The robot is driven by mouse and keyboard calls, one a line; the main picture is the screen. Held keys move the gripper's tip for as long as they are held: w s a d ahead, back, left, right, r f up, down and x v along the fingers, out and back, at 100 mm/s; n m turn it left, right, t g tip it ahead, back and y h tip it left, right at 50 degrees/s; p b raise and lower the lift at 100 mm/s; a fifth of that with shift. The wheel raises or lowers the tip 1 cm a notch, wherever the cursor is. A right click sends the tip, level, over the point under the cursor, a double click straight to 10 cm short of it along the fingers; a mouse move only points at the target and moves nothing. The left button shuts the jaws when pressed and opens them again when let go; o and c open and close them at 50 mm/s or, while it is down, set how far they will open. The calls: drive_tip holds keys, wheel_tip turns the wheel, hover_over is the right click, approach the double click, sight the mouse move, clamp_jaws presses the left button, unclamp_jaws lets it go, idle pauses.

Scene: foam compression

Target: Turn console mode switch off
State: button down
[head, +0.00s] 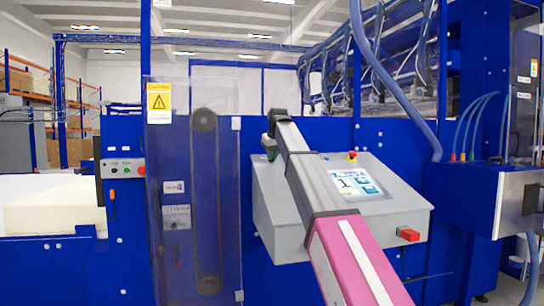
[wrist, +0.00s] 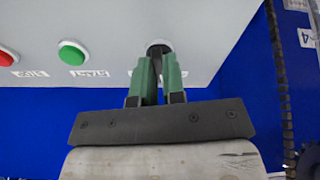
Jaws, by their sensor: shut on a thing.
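The grey console (head: 285,218) stands in front of the blue machine, with a lit screen (head: 355,184) on its sloped face. In the wrist view its grey panel (wrist: 110,20) fills the top. The mode switch (wrist: 157,46) is a dark knob in a pale round ring on that panel. My gripper (wrist: 157,62) has green fingers shut on the knob, one on each side, which hide part of it. The knob's exact angle is hard to tell. In the head view my gripper (head: 269,148) is at the console's upper left edge, and the switch is hidden.
A green button (wrist: 72,53) and a red button (wrist: 8,57) sit left of the switch in the wrist view, with upside-down labels. A clear belt guard (head: 170,255) stands to the left.

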drive_tip(key=n, duration=0.6)
drive_tip(key=shift+f+g+y, duration=0.15)
drive_tip(key=shift+g+y, duration=0.15)
drive_tip(key=shift+n, duration=0.4)
drive_tip(key=c, duration=1.2)
unclamp_jaws()
drive_tip(key=v, duration=1)
drive_tip(key=shift+r, duration=0.4)
drive_tip(key=shift+s+d, duration=0.15)
drive_tip(key=shift+s, duration=0.1)
